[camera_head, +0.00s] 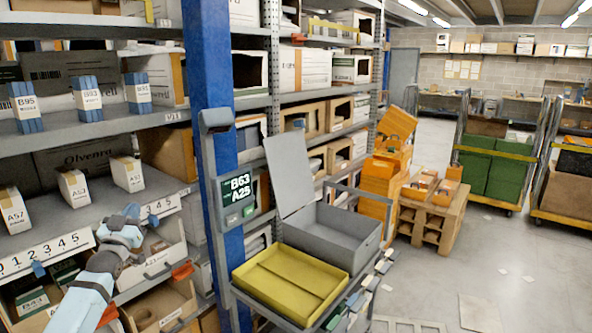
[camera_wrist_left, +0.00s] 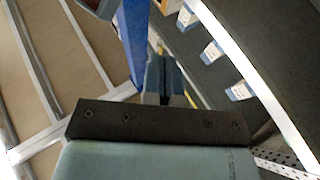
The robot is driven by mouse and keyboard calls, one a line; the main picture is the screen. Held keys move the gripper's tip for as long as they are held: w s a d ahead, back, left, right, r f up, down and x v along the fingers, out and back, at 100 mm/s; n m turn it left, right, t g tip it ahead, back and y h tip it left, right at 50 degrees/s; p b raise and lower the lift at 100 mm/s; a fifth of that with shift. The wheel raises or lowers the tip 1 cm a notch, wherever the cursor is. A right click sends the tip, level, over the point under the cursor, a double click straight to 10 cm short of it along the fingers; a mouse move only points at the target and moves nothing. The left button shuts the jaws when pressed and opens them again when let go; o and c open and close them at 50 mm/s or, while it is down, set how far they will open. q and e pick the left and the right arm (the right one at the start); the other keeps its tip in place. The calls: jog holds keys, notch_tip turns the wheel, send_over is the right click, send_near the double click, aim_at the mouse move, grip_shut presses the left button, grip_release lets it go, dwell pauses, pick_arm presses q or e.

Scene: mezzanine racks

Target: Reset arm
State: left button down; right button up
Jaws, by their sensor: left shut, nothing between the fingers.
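My left arm comes in from the lower left in the head view. My left gripper (camera_head: 142,212) is at the front edge of the middle shelf, near its number strip, and is shut and empty. In the left wrist view the gripper's fingers (camera_wrist_left: 165,92) are together past a dark bracket, with nothing between them. My right gripper is in neither view.
White boxes (camera_head: 74,188) stand on the middle shelf and blue boxes (camera_head: 87,98) on the shelf above. A blue post (camera_head: 210,120) with a B63/A25 display stands to the right. Beyond it are a yellow tray (camera_head: 290,283) and a grey open bin (camera_head: 335,237). The aisle floor at right is mostly clear.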

pick_arm(q)
notch_tip(320, 180, down, 7)
jog(key=w+a+m+g+y, duration=0.2)
jog(key=g, duration=0.3)
jog(key=s+d+f+m+g+h, duration=0.1)
jog(key=s+d+f, duration=0.4)
jog(key=s+f, duration=0.4)
jog(key=s+d+f+g+h, duration=0.1)
jog(key=s+d+f+g, duration=0.1)
jog(key=s+d+f, duration=0.6)
jog(key=s+d+f+g+h, duration=0.1)
jog(key=s+d+f, duration=0.3)
jog(key=s, duration=0.7)
jog(key=s+d+f+g+h, duration=0.1)
jog(key=s+d+f, duration=0.3)
jog(key=s, duration=0.7)
jog(key=s+d+f+g, duration=0.1)
jog(key=s+d+f, duration=0.3)
jog(key=s, duration=0.7)
notch_tip(320, 180, down, 2)
jog(key=shift+n+g+h, duration=0.3)
jog(key=shift+n+h, duration=0.1)
